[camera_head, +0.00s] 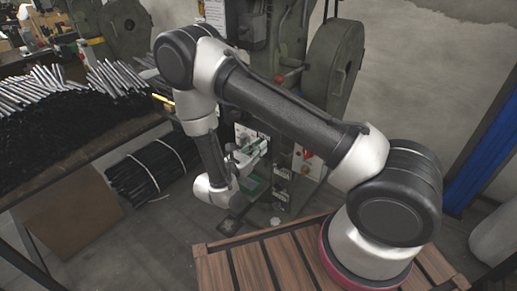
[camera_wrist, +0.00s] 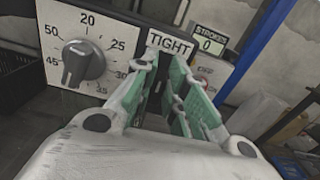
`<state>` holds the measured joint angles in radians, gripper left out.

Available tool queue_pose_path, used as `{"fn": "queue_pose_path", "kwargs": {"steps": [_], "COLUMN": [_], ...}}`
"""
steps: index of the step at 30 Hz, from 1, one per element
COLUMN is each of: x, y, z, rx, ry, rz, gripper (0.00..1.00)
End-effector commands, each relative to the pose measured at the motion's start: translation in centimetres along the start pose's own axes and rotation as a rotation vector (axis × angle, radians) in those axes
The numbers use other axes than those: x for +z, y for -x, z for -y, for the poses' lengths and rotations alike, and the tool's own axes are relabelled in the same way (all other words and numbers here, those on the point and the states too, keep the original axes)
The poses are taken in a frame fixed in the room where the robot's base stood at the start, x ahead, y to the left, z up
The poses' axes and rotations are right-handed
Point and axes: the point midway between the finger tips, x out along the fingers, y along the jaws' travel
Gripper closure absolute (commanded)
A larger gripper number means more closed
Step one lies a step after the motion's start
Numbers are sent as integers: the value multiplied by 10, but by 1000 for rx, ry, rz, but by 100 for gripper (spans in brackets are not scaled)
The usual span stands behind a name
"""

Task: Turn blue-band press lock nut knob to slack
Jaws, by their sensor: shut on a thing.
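My gripper (camera_wrist: 166,72) reaches up to a press control panel in the wrist view, its two green-padded fingers close together. A "TIGHT" label (camera_wrist: 170,43) shows just above the fingertips. No "SLACK" label and no blue band can be seen. In the head view my gripper is small and partly hidden by my arm, beside the green press (camera_head: 335,65).
A numbered dial (camera_wrist: 83,62) with a grey knob is left of the fingers. A "STROKES" counter (camera_wrist: 209,42) reading 0 is to the right. A bench with metal rods (camera_head: 60,85) stands at left. A black rod bundle (camera_head: 152,170) lies below it.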

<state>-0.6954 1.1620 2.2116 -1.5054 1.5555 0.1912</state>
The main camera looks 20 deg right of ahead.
Motion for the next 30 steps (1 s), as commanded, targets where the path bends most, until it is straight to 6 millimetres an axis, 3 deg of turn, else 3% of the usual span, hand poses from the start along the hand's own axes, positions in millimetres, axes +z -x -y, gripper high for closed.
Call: {"fn": "queue_pose_path", "kwargs": {"steps": [8, 30], "x": [0, -6], "y": [0, 0], "z": [-3, -13], "rx": [0, 1], "ry": [167, 864], "rz": [0, 0], "gripper": [100, 100]}}
